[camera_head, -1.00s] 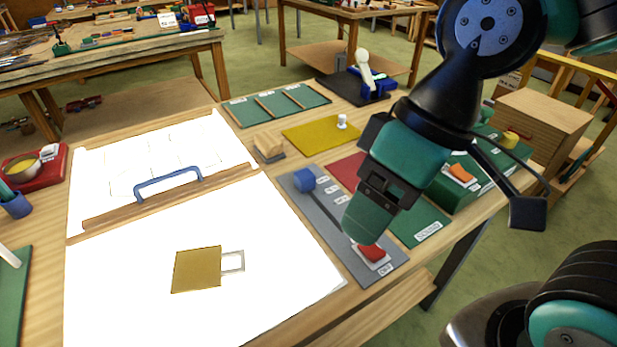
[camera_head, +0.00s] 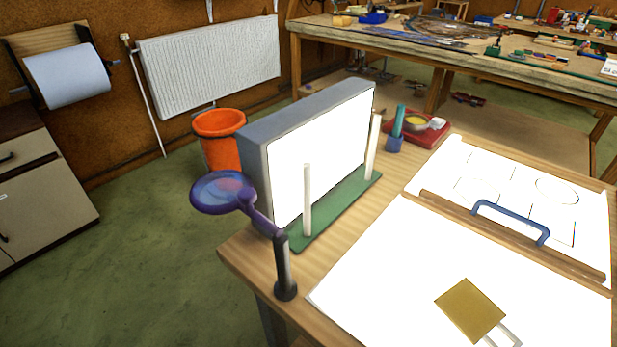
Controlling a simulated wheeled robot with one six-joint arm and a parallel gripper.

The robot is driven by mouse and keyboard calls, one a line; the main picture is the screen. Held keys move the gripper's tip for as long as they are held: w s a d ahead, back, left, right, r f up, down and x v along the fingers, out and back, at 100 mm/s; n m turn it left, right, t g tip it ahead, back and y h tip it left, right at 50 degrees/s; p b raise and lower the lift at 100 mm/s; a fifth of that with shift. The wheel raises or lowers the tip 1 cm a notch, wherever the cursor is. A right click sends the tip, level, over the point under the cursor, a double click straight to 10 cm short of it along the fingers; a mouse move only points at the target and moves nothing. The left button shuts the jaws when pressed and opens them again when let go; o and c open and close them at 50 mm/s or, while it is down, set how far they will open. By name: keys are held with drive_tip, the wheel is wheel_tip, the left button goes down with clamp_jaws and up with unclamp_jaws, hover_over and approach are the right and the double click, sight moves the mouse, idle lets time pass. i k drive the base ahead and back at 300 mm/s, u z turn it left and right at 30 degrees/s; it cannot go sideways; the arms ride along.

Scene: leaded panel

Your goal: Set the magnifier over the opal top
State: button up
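The magnifier (camera_head: 222,191) has a round purple-rimmed lens on a jointed purple arm. Its dark post (camera_head: 284,270) stands at the bench's left corner. The lens hangs out beyond the bench edge, over the green floor, apart from the white top. The bright white flat top, which looks like the opal top (camera_head: 400,265), lies on the bench at the lower right. A gold square plate (camera_head: 470,310) with a small pale frame at its corner lies on it. My gripper is not in the present view.
An upright white-faced panel (camera_head: 320,150) stands behind the magnifier, with pale posts on a green base (camera_head: 330,215). A wooden bar with a blue handle (camera_head: 510,222) crosses the white surface. An orange bin (camera_head: 220,140) stands on the floor beyond. Floor left of the bench is open.

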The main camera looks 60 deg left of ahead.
sight(245, 199)
drive_tip(key=u, duration=3.75)
drive_tip(key=k, duration=0.35)
drive_tip(key=z, duration=0.25)
